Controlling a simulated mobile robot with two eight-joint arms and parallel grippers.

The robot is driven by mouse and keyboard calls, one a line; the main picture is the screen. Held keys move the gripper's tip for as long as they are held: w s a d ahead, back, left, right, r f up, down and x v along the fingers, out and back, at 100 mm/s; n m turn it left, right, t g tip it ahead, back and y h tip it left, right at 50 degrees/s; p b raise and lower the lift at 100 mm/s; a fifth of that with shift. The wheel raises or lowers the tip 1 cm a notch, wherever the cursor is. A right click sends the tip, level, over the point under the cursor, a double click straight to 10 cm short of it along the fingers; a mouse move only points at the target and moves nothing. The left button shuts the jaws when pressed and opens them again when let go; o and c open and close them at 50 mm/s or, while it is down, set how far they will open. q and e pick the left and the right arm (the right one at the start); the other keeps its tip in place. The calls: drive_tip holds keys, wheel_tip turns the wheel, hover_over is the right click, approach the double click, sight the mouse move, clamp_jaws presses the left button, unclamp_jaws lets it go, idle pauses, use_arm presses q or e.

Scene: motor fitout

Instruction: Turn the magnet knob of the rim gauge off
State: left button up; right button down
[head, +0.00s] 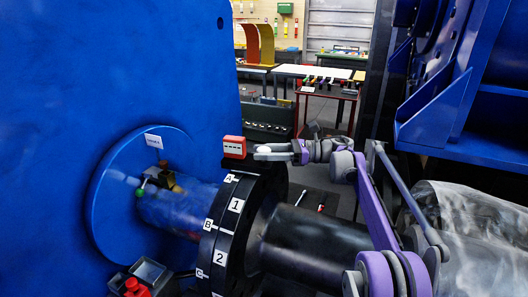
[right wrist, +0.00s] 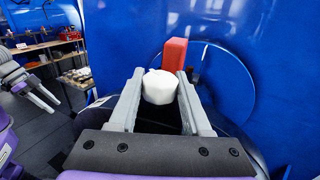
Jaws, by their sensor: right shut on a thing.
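The rim gauge is a small red block (head: 234,147) with a white dotted label, standing on top of the black numbered coupling rim (head: 236,205). Its white magnet knob (head: 263,150) sticks out to the right of the block. My right gripper (head: 275,152) reaches in from the right and is shut on the knob. In the right wrist view the white knob (right wrist: 159,87) sits between the two fingers, with the red block (right wrist: 174,55) just behind it. My left gripper (right wrist: 43,94) shows at the left of the right wrist view, its fingers apart and empty.
A large blue housing (head: 90,70) with a round blue flange (head: 112,195) stands to the left. A dark shaft (head: 310,240) runs right from the coupling. Blue framework (head: 460,120) rises at the right. Benches (head: 320,72) stand farther back.

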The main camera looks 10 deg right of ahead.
drive_tip(key=shift+w+r, duration=0.1)
drive_tip(key=shift+w, duration=0.05)
idle(0.6)
drive_tip(key=shift+c, duration=1.7)
unclamp_jaws()
drive_tip(key=shift+d, duration=0.1)
drive_tip(key=s+d, duration=0.2)
drive_tip(key=d, duration=0.8)
drive_tip(key=shift+d, duration=0.25)
